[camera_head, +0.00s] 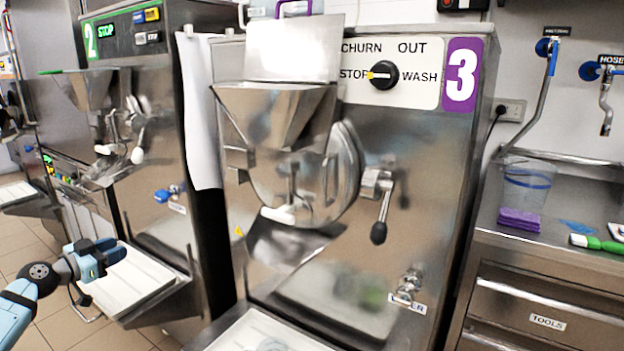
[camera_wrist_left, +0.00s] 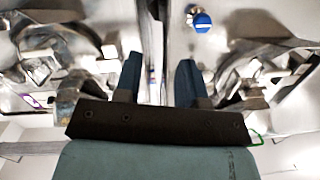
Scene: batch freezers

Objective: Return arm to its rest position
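My left arm comes in from the lower left in the head view, light blue with dark joints. My left gripper (camera_head: 112,252) is in front of machine 2, over its white tray shelf (camera_head: 130,281). In the left wrist view the two blue fingers of the left gripper (camera_wrist_left: 159,78) stand apart with nothing held between them. My right arm and gripper do not show in either view.
Machine 3 (camera_head: 420,190) stands in the middle, with a hopper (camera_head: 272,112), a round door, a handle and a front tray (camera_head: 232,334). Machine 2 (camera_head: 155,120) is at left. A steel counter (camera_head: 560,246) at right holds purple cloths (camera_head: 520,219) and a green brush. Tiled floor shows lower left.

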